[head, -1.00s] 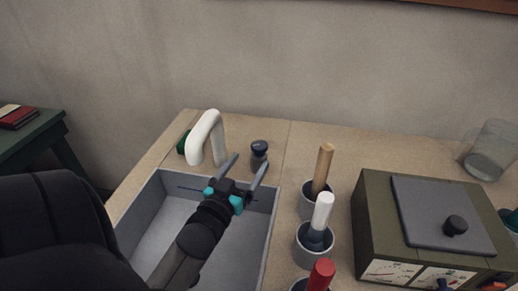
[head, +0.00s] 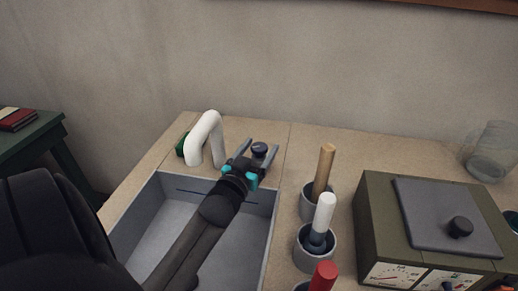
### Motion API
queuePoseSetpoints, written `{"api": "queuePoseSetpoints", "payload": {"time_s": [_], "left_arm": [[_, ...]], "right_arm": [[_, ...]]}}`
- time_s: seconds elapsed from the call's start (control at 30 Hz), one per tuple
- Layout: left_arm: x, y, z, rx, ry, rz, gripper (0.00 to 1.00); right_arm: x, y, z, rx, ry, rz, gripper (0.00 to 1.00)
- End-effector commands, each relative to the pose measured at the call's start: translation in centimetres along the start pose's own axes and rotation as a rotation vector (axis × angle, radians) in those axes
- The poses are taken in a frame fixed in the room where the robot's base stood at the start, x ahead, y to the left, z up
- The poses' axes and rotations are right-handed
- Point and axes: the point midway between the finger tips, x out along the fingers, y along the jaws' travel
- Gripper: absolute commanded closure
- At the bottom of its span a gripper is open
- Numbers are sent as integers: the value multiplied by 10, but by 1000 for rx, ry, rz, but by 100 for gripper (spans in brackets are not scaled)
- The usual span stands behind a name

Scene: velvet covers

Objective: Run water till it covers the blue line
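The grey sink (head: 143,208) is set into the counter, and its visible floor looks bare, with no water showing. A thin dark blue line (head: 187,190) runs along its far inner wall, partly hidden by my arm. A white curved spout (head: 206,124) stands behind the sink. A dark-topped knob (head: 259,147) stands to its right. My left gripper (head: 259,149) is open, with its two fingers on either side of the knob in this view; I cannot tell whether they touch it. My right gripper is out of view.
A green object (head: 181,145) lies behind the spout. Right of the sink stand several grey cups with handles, including a wooden one (head: 324,168) and a white one (head: 325,213). An olive box with dials (head: 379,229) and a clear glass (head: 492,152) are farther right.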

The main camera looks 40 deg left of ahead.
Motion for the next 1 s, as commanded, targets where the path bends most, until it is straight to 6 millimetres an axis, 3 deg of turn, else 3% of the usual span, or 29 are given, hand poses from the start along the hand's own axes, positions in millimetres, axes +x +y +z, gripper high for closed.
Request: {"api": "queuePoseSetpoints", "payload": {"time_s": [0.07,0.63,1.0], "left_arm": [[0,0,0,0,0,0,34],[0,0,0,0,0,0,98],[0,0,-2,8,-3,93,100]], "right_arm": [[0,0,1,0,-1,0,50],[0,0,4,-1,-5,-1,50],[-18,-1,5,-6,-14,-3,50]]}}
